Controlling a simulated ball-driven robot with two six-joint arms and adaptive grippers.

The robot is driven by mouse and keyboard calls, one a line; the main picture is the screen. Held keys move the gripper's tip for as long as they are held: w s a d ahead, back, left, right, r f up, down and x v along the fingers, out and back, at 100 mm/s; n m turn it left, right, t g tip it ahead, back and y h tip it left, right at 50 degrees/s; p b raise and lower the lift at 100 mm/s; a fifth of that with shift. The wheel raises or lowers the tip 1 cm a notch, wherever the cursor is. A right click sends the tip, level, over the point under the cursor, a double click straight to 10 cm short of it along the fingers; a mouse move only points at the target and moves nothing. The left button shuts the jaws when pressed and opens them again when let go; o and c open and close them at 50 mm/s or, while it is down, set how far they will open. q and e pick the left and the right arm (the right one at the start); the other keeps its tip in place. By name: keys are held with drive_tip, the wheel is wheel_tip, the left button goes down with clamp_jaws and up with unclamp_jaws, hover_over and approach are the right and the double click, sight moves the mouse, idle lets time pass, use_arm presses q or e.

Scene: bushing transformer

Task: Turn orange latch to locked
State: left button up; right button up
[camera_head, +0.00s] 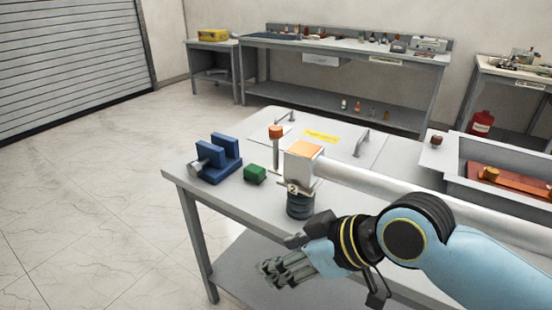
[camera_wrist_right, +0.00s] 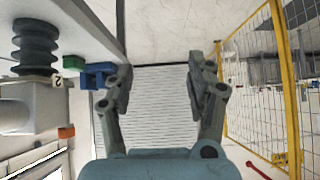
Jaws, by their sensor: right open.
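An orange cap (camera_head: 276,131) sits on a thin upright grey post at the back of the table, and looks like the latch; an orange piece also shows at lower left in the right wrist view (camera_wrist_right: 66,132). Whether it is locked I cannot tell. A grey box with an orange top (camera_head: 305,151) stands nearer, with a black ribbed bushing (camera_head: 300,206) below it; the bushing is at upper left in the wrist view (camera_wrist_right: 35,45). My right gripper (camera_head: 270,268) is open and empty in front of the table, apart from these things (camera_wrist_right: 160,72). My left gripper is not in view.
A green block (camera_head: 255,174) and a blue clamp-like fixture (camera_head: 220,158) stand on the table's left part. A thick pale pipe (camera_head: 390,183) runs right from the grey box. A grey tray (camera_head: 460,178) lies at right. Yellow fencing (camera_wrist_right: 288,75) shows in the wrist view.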

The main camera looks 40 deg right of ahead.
drive_tip(key=w+r+t+y, duration=0.2)
drive_tip(key=w+r+t, duration=0.1)
drive_tip(key=w+r, duration=0.2)
drive_tip(key=m+t+h, duration=0.5)
drive_tip(key=t+h, duration=0.2)
approach(280, 131)
drive_tip(key=w, duration=1.1)
drive_tip(key=shift+w+d+r, duration=0.1)
drive_tip(key=shift+w+d, duration=0.25)
drive_tip(key=shift+d, duration=0.05)
